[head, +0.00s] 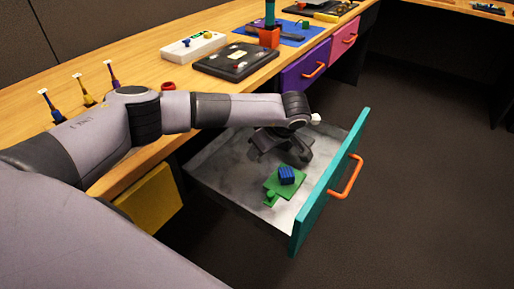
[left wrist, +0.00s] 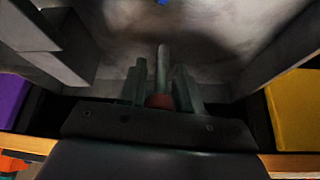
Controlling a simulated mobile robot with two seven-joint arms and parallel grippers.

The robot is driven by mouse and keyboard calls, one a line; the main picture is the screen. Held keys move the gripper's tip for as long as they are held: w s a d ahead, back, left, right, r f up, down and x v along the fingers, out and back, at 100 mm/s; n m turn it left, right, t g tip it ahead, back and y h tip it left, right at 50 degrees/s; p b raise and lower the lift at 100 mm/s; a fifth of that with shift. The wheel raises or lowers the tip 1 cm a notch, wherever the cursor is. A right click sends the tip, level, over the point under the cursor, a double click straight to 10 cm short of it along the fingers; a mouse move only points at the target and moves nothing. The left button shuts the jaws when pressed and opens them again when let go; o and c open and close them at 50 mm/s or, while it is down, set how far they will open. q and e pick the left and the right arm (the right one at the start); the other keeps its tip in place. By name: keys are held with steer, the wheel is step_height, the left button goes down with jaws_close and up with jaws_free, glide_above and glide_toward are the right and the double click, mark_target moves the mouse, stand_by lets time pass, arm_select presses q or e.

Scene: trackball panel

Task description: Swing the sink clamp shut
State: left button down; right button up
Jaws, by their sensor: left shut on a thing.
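A green plate (head: 274,186) with a green knob-like end lies in the open drawer. A blue ridged block (head: 287,175) sits on it. A bit of blue shows at the top edge of the left wrist view. My left gripper (head: 298,158) is inside the drawer, just behind the block and apart from it in the picture. In the left wrist view the gripper (left wrist: 160,90) is shut on a small reddish-brown piece (left wrist: 159,101), with a grey rod (left wrist: 162,62) beyond it. I cannot tell which piece is the sink clamp. My right gripper is not in view.
The drawer's teal front (head: 325,190) with an orange handle (head: 346,177) and its side walls surround my gripper. The wooden desk (head: 150,65) edge is under my arm. A black panel (head: 236,62) and white box (head: 194,46) stand on the desk. The drawer floor's near part is clear.

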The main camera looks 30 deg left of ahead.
arm_select(q)
steer(key=shift+d+y, duration=0.25)
steer(key=shift+y, duration=0.35)
steer(key=c, duration=0.9)
jaws_free()
